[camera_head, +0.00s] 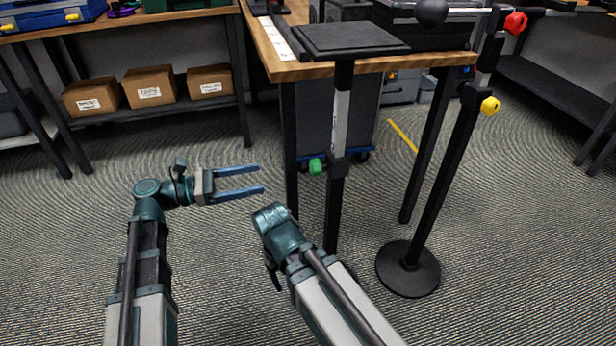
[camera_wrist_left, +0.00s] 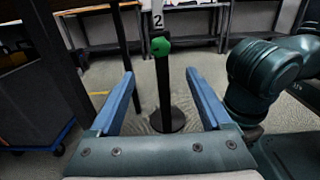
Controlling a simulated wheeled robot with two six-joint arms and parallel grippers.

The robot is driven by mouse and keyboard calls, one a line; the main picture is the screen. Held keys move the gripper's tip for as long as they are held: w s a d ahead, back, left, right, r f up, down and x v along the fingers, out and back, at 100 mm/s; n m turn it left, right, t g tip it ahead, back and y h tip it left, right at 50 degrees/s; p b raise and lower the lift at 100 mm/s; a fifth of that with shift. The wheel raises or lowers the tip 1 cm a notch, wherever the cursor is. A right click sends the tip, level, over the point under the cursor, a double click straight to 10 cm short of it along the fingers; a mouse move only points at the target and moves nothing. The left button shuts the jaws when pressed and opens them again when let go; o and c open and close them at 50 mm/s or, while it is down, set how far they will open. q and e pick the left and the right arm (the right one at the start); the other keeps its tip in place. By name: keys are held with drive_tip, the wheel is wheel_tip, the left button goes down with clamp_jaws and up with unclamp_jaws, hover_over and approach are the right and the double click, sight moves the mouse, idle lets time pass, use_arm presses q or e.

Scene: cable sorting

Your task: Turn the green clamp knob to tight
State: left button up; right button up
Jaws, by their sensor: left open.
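The green clamp knob (camera_head: 316,166) sits on the side of a black post (camera_head: 337,195) that carries a flat black top plate (camera_head: 355,38). In the left wrist view the green knob (camera_wrist_left: 160,47) faces the camera, beyond and above the gap between the fingers. My left gripper (camera_head: 262,179) is open and empty, to the left of the knob and a little lower in the head view, apart from it. Its blue fingers (camera_wrist_left: 168,85) also show in the wrist view. My right arm comes in at the lower middle; its gripper's fingers are hidden.
A second black stand on a round base (camera_head: 408,270) stands at right, with a red knob (camera_head: 515,22) and a yellow knob (camera_head: 490,105). A wooden table (camera_head: 420,62) stands behind the post. Cardboard boxes (camera_head: 150,87) sit on a shelf at left.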

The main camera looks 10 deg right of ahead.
sight(315, 168)
use_arm(q)
drive_tip(key=d, duration=1.4)
drive_tip(key=shift+w, duration=0.2)
drive_tip(key=shift+a, duration=0.1)
clamp_jaws()
